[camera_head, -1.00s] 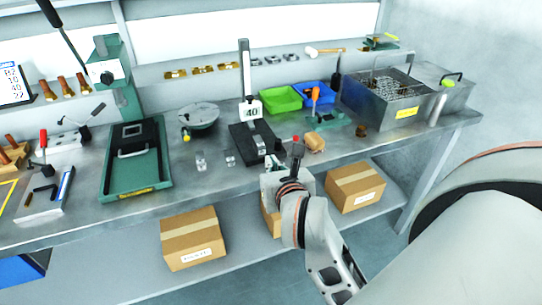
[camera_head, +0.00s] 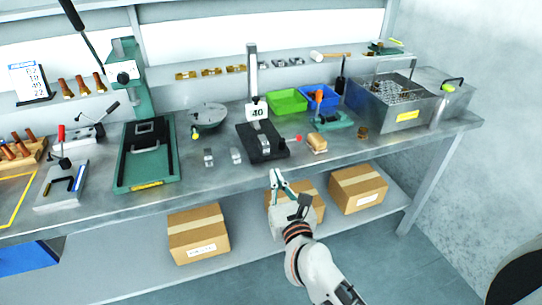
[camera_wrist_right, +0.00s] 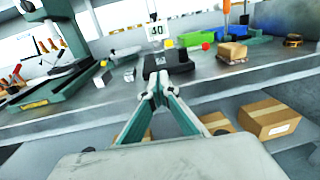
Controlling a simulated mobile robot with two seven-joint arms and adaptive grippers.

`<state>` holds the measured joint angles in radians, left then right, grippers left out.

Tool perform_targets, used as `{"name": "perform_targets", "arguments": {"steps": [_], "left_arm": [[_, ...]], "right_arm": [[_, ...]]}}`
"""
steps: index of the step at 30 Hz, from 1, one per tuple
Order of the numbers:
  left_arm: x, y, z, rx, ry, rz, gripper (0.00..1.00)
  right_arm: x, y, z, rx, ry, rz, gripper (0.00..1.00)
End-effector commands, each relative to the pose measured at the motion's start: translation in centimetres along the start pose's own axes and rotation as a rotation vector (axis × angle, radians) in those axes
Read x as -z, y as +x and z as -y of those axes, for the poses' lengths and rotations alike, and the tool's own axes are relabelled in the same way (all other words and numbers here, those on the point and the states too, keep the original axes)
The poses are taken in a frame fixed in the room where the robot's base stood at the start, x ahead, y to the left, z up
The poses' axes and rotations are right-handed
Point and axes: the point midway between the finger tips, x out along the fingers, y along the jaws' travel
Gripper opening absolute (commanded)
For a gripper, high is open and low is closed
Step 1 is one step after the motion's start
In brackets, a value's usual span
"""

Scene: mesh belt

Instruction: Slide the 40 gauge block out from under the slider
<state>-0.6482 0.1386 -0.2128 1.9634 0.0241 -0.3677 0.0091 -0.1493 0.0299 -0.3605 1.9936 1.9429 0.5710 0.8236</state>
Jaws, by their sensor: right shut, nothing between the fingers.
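The height gauge stands on the bench with a black base (camera_head: 279,153), an upright post (camera_head: 252,72) and a white slider (camera_head: 257,112) marked 40. A silver block (camera_head: 265,143) sits on the base, below the slider in the picture; I cannot tell whether they touch or read any marking on the block. My right gripper (camera_head: 277,176) is shut and empty, in front of the bench edge and apart from the gauge. In the right wrist view its fingertips (camera_wrist_right: 158,84) meet in front of the black base (camera_wrist_right: 168,64). My left gripper is not in view.
Two small silver blocks (camera_head: 209,157) (camera_head: 236,155) stand left of the base. A tan block (camera_head: 317,143) and a red knob (camera_head: 298,138) are at its right. Green (camera_head: 287,102) and blue (camera_head: 319,97) bins stand behind. Cardboard boxes (camera_head: 199,236) sit on the lower shelf.

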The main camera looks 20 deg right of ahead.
Motion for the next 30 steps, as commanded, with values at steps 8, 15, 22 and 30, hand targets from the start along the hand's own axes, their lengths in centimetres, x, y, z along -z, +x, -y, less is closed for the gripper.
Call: {"name": "perform_targets", "arguments": {"steps": [8, 15, 22, 30], "left_arm": [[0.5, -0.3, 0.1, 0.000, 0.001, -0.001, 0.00], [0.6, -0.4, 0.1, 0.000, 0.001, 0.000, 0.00], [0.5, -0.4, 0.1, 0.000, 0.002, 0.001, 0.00], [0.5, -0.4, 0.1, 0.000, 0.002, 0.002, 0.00]], "right_arm": [[-0.2, 5.6, 0.0, 0.002, 0.000, 0.002, 0.00], [-0.1, 8.5, 0.1, 0.002, 0.001, 0.000, 0.00], [0.0, 9.3, 0.0, 0.001, 0.000, 0.000, 0.00], [0.0, 9.3, 0.1, 0.001, 0.000, 0.000, 0.00]]}}
